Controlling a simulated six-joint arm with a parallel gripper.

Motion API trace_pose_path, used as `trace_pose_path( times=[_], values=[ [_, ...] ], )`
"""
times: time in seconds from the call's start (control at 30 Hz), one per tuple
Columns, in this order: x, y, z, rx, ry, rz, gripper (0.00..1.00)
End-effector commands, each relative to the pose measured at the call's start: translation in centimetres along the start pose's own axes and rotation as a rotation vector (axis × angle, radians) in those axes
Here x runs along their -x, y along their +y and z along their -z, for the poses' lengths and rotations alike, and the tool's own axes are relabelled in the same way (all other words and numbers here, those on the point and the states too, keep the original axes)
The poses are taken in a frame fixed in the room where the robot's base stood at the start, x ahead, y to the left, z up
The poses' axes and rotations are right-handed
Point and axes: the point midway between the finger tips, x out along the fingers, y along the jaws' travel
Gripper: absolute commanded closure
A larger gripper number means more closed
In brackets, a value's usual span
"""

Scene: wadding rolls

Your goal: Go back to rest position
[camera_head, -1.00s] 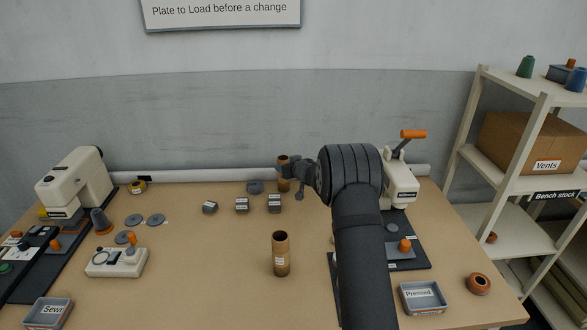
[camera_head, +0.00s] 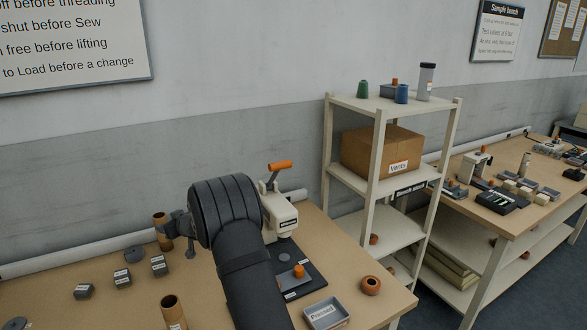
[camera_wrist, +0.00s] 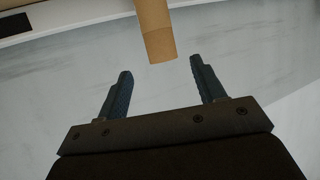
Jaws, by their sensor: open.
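My gripper (camera_head: 176,226) is over the back of the brown bench, its jaws close to a brown cardboard tube (camera_head: 161,230) that stands upright. In the wrist view my gripper (camera_wrist: 160,90) has its two dark fingers wide apart with nothing between them. The end of a brown tube (camera_wrist: 157,35) shows just beyond the fingertips, apart from them. My dark forearm hides part of the bench in the head view.
A second tube (camera_head: 172,312) stands nearer the front. Grey labelled blocks (camera_head: 122,278) lie left. A white press (camera_head: 280,215) with an orange handle, a Pressed tray (camera_head: 326,313) and a brown ring (camera_head: 371,285) are right. A shelf (camera_head: 340,105) stands beyond.

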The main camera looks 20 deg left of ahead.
Motion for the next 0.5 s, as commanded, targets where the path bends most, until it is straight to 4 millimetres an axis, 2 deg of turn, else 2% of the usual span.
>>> trace_pose_path(
  times=[0.27, 0.5],
  values=[
    [-1.4, 0.0, -0.1, 0.001, -0.001, 0.000, 0.37],
    [-4.9, 0.0, -0.1, 0.002, -0.002, 0.001, 0.37]
  ],
)
